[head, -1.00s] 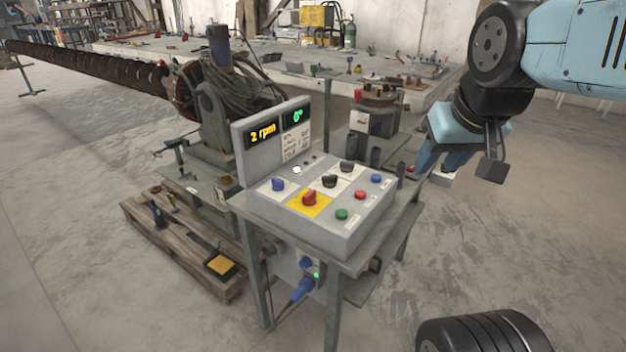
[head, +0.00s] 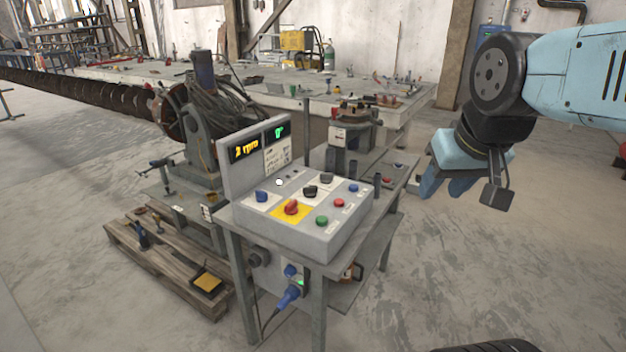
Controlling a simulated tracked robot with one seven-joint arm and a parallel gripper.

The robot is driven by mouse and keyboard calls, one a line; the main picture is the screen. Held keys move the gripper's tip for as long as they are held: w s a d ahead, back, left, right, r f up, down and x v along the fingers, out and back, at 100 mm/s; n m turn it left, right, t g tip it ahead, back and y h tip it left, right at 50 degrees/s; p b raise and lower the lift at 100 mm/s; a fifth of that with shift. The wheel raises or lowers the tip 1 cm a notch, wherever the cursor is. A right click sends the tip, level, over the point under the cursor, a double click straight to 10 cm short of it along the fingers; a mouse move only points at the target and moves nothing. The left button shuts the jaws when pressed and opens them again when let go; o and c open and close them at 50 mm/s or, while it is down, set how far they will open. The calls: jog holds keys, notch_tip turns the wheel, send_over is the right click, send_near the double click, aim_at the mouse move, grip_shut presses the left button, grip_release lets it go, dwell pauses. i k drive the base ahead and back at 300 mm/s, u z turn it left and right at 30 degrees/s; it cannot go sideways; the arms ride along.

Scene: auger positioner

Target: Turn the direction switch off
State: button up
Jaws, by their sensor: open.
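The grey control box (head: 330,240) stands on a metal table in the middle of the head view. Its sloped top carries a blue knob (head: 262,196), a red knob (head: 291,207) on a yellow plate, and two black knobs (head: 310,191) (head: 325,179). Blue (head: 353,187), red (head: 339,202) and green (head: 322,220) buttons are at the right. The labels are too small to read, so I cannot tell which knob is the direction switch. My gripper (head: 463,190) is open and empty, right of the box and apart from it.
A display panel (head: 228,164) rises behind the knobs, reading 2 rpm. A long auger (head: 80,92) runs left from the positioner. A wooden pallet (head: 165,262) lies at the left. A long workbench (head: 290,95) stands behind. The floor at the right is clear.

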aim_at(311, 190)
jog(key=i, duration=0.85)
jog(key=u, duration=0.05)
